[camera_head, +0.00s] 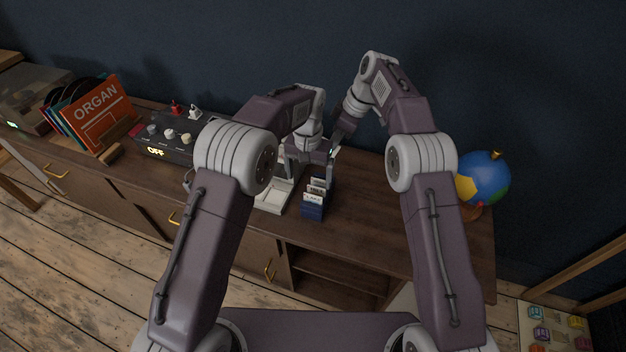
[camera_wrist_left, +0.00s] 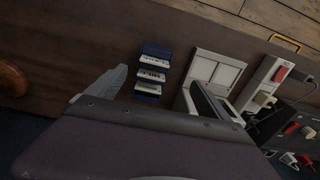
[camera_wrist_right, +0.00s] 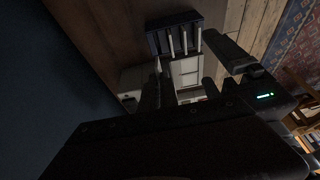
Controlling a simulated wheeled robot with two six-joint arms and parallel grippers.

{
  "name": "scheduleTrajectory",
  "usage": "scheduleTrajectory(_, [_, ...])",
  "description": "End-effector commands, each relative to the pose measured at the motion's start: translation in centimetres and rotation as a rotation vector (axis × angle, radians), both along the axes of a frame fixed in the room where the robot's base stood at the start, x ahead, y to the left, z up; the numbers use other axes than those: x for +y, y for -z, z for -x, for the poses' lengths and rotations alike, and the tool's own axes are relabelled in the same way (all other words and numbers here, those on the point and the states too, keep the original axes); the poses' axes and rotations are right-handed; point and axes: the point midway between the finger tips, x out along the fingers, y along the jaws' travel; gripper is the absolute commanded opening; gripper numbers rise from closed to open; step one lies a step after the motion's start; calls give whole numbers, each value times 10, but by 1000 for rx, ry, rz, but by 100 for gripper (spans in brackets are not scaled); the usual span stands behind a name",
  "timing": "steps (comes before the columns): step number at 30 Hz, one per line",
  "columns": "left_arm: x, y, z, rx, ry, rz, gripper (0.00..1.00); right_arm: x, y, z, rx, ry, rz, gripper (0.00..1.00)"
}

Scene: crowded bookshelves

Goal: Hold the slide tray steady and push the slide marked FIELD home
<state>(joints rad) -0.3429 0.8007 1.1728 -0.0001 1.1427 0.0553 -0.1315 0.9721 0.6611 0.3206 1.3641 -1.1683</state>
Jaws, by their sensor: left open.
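The blue slide tray (camera_head: 312,211) stands on the wooden cabinet top, with several white-edged slides (camera_head: 317,187) upright in it. Their labels are too small to read surely, so I cannot tell which is FIELD. My left gripper (camera_head: 312,158) is open above and behind the tray; in the left wrist view the tray (camera_wrist_left: 155,50) lies beyond the spread fingers (camera_wrist_left: 158,88). My right gripper (camera_wrist_right: 192,62) is behind the tray and higher; its fingers look apart and empty in the right wrist view, with the tray (camera_wrist_right: 157,44) beyond them. Neither gripper visibly touches the tray.
A pale flat two-panel box (camera_head: 272,200) sits just left of the tray. Further left are a dark control box (camera_head: 165,150) with knobs and a lit OFF sign, and a record rack (camera_head: 100,112). A globe (camera_head: 484,179) stands far right. Cabinet top right of the tray is clear.

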Motion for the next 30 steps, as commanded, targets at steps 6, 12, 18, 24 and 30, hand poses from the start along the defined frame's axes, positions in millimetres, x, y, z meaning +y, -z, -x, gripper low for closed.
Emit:
scheduleTrajectory(6, [-11, 13, 9, 25, 28, -9, 91, 0, 0, 0, 0, 0, 0, 0])
scheduleTrajectory(12, [-10, 33, 9, 28, 27, -10, 91, 0, 0, 0, 0, 0, 0, 0])
scheduleTrajectory(18, [-10, 81, 10, 29, 27, -10, 91, 0, 0, 0, 0, 0, 0, 0])
scheduleTrajectory(24, [-10, 117, 9, 26, 27, -10, 91, 0, 0, 0, 0, 0, 0, 0])
scheduleTrajectory(30, [-10, 132, 9, 24, 26, -9, 91, 0, 0, 0, 0, 0, 0, 0])
